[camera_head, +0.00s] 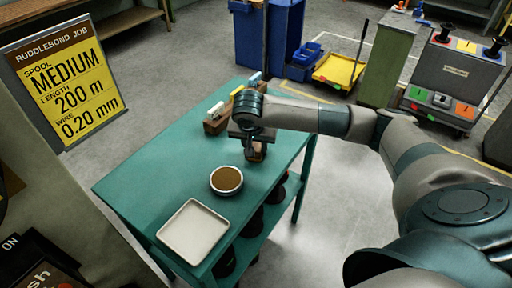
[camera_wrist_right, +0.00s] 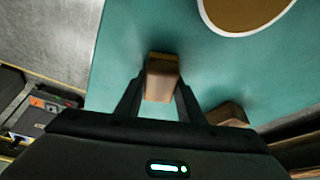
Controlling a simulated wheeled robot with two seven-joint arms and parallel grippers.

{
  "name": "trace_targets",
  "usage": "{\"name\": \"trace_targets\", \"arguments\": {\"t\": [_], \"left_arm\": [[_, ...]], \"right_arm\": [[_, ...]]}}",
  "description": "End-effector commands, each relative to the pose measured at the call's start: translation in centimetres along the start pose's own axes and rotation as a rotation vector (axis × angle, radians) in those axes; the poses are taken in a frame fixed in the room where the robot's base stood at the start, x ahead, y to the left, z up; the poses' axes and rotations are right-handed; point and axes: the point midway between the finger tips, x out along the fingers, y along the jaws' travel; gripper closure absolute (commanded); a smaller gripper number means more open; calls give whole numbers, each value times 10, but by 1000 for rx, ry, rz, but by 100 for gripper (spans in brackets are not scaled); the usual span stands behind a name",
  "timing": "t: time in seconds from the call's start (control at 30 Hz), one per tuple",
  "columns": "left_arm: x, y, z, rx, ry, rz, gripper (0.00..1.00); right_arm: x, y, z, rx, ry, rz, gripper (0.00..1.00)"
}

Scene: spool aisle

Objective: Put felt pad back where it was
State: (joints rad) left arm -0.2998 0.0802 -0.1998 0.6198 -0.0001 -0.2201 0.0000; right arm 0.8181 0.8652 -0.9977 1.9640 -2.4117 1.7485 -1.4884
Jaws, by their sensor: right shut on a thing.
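My right gripper (camera_head: 255,150) is shut on a small brown block, which may be the felt pad (camera_wrist_right: 162,84). In the right wrist view the block sits between the two fingertips, with a darker band along its far edge. In the head view it hangs beneath the gripper over the right part of the teal table (camera_head: 140,183); I cannot tell whether it touches the top. My left gripper is not in view.
A round white dish with brown filling (camera_head: 226,180) and an empty white square tray (camera_head: 193,231) stand on the table's near half. A wooden rack (camera_head: 214,127) with white, yellow and blue pieces stands behind my gripper. The table's left part is clear.

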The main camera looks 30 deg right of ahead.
Motion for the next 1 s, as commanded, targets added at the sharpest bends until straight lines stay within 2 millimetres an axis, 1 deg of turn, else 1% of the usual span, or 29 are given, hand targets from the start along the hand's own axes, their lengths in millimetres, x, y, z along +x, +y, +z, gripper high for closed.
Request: {"name": "trace_targets", "arguments": {"t": [0.17,0.33,0.37,0.4,0.43,0.77,0.93,1.0], "left_arm": [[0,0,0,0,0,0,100],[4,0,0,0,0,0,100],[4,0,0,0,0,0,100],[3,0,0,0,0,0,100],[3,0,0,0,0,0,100],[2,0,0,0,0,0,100],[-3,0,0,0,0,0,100],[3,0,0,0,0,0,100]], "right_arm": [[-1,0,0,0,0,0,87],[3,0,1,1,0,0,87],[3,0,1,1,0,0,64],[2,0,1,1,0,0,54],[2,0,1,1,0,0,47],[2,0,0,1,0,0,47],[-3,0,-1,1,0,0,47],[-6,-1,0,1,1,-2,47]]}}
